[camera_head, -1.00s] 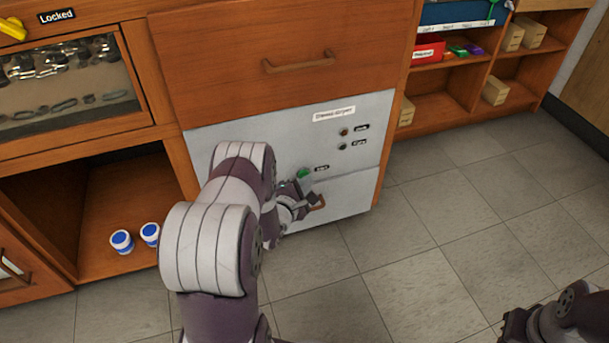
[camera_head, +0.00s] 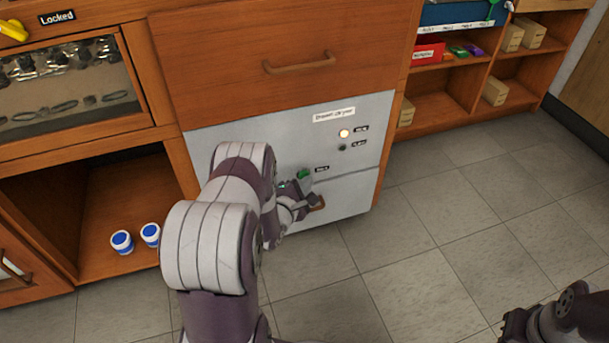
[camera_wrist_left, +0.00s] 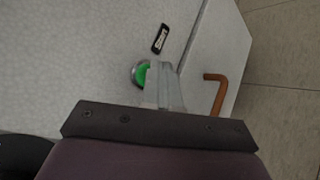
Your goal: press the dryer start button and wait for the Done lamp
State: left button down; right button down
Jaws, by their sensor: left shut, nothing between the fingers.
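The dryer panel (camera_head: 260,145) is a pale front under a wooden drawer. Its green start button (camera_head: 303,174) also shows in the left wrist view (camera_wrist_left: 141,75), partly covered by my fingers. My left gripper (camera_head: 308,191) is shut and empty, with its fingertips right at the button; in the left wrist view the fingertips (camera_wrist_left: 164,82) overlap the button's edge. I cannot tell whether they press it. The upper lamp (camera_head: 344,133) is lit bright. The lower lamp (camera_head: 342,148) is dark. Their small labels are too blurred to read.
A brown handle (camera_head: 318,203) sits low on the panel beside my left gripper. Two blue-lidded jars (camera_head: 122,242) stand in the open cubby at left. Shelves with wooden blocks (camera_head: 495,91) stand at right. The tiled floor (camera_head: 430,230) is clear.

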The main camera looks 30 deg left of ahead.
pick_arm(q)
jog(key=shift+s+d, duration=0.4)
jog(key=shift+d, duration=0.05)
jog(key=shift+s+d+p, duration=1.3)
jog(key=shift+s+d, duration=0.35)
jog(key=shift+d, duration=0.25)
